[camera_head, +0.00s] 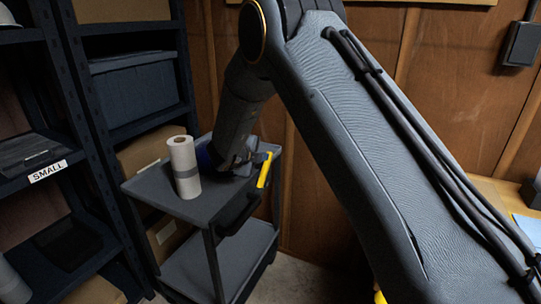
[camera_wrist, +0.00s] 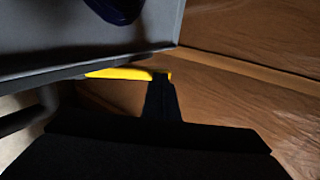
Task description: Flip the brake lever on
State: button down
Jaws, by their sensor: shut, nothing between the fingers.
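The yellow brake lever (camera_head: 264,171) is on the right side of a grey two-shelf cart (camera_head: 151,187). In the head view it slants steeply, upper end to the right. In the wrist view the lever (camera_wrist: 118,73) runs along the cart's edge, and my fingertips cover part of it near its right end. My gripper (camera_head: 250,160) is beside the lever at the cart's back right corner; in the wrist view the gripper (camera_wrist: 161,82) is a dark, shut shape with nothing held. I cannot tell whether it touches the lever.
A paper towel roll (camera_head: 184,167) stands on the cart top. A dark blue object (camera_wrist: 117,8) on it shows in the wrist view. A black handle (camera_head: 240,214) is below the lever. Shelving (camera_head: 100,130) stands left, and a wooden wall (camera_head: 205,80) is close behind.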

jog(key=shift+w+d+f, duration=0.15)
jog(key=shift+w+d, duration=0.15)
jog(key=shift+w, duration=0.1)
jog(key=shift+w+d, duration=0.1)
jog(key=shift+d, duration=0.2)
jog(key=shift+a, duration=0.1)
jog(key=shift+s+a+r+p, duration=0.2)
jog(key=shift+s+r+p, duration=0.15)
jog(key=shift+r+p, duration=0.1)
jog(key=w+r+v, duration=0.1)
jog(key=r+v, duration=0.1)
jog(key=v, duration=1.1)
jog(key=shift+p, duration=0.45)
jog(key=shift+w+r, duration=0.1)
